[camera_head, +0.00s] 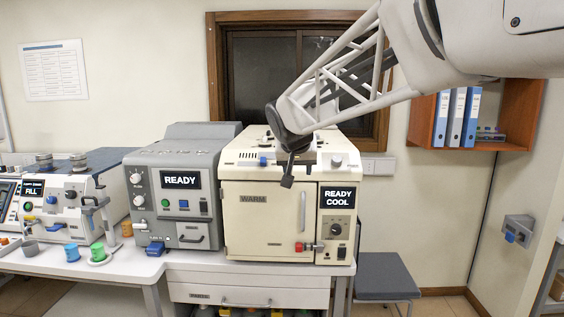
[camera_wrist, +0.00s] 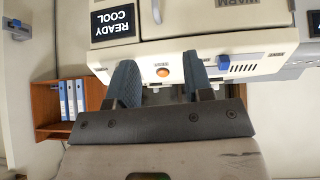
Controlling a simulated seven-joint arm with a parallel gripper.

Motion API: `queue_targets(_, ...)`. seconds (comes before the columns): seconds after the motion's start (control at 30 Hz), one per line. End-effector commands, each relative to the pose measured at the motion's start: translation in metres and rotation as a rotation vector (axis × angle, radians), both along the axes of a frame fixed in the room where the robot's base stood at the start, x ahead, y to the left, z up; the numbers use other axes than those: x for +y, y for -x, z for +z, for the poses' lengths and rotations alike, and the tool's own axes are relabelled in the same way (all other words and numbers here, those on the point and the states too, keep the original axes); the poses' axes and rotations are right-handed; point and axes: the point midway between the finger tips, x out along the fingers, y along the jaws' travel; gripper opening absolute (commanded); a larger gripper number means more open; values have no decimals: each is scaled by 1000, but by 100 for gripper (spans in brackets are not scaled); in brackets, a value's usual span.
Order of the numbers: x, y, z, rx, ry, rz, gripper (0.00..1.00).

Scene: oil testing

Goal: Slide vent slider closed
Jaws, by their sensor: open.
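The cream oven (camera_head: 245,225) stands on the bench with its door shut. It is marked WARM, and its display (camera_head: 337,198) reads READY COOL. The vent slider is a small blue tab (camera_head: 263,161) on the upper front panel, at the right end of the dark vent slots (camera_head: 247,156). In the wrist view, which is upside down, the blue slider (camera_wrist: 224,62) sits just right of one finger, apart from it as far as I can tell. My gripper (camera_head: 288,180) is in front of the oven's upper panel, right of the slider. Its two fingers (camera_wrist: 160,82) are apart and empty.
An orange button (camera_wrist: 162,72) shows between my fingers. A door handle (camera_head: 302,212) and a red knob (camera_head: 299,247) stick out below. A grey READY machine (camera_head: 172,190) stands close on the left. Blue binders (camera_head: 457,117) are on a wall shelf at right.

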Motion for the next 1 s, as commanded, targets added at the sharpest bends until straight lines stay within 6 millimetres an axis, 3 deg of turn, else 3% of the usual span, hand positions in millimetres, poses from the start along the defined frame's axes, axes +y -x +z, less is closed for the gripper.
queue_targets(0.2,57,-56,15,-68,-20,19,47)
queue_targets(0.4,94,-89,24,-114,-37,30,47)
queue_targets(0.6,108,-99,27,-130,-45,33,47)
queue_targets(1.0,108,-100,27,-130,-45,33,47)
